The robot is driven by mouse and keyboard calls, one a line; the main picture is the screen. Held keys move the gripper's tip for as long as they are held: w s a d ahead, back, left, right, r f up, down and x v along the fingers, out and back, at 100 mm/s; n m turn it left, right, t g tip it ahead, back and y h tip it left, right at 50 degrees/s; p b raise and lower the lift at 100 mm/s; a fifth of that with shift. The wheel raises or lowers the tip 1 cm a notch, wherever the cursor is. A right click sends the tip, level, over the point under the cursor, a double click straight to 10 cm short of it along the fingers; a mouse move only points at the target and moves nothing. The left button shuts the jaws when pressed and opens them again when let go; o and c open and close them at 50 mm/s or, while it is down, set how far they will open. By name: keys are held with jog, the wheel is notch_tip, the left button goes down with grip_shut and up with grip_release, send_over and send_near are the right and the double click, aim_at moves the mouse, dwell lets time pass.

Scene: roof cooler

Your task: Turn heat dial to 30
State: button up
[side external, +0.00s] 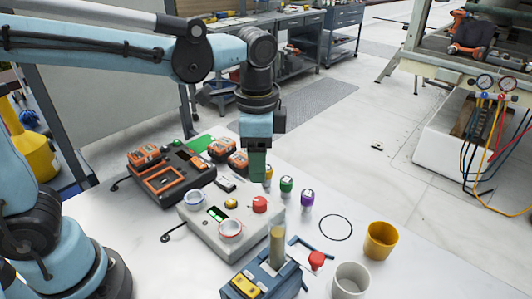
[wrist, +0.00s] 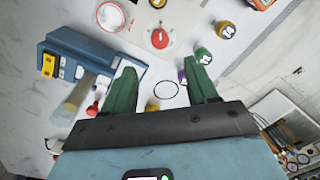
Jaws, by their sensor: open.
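A pale grey control box (side external: 208,238) sits on the white table. It carries a red-ringed round dial (side external: 230,229), a blue-ringed dial (side external: 194,198), a red knob (side external: 260,203), a yellow button (side external: 231,203) and a small green-lit display (side external: 215,213). None is labelled legibly, so I cannot tell which one is the heat dial. The red-ringed dial (wrist: 110,15) and red knob (wrist: 160,38) also show at the top of the wrist view. My gripper (side external: 258,180) hangs above the table near the box's far right corner. Its green fingers (wrist: 162,70) are apart and empty, touching nothing.
A blue fixture (side external: 262,275) with a tan cylinder (side external: 277,246) stands in front of the box. A yellow cup (side external: 381,240), white cup (side external: 351,280) and black ring (side external: 336,227) are to the right. Small coloured containers (side external: 287,187) stand behind; a dark battery station (side external: 168,188) is behind left.

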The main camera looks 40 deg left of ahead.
jog(key=shift+r, duration=0.9)
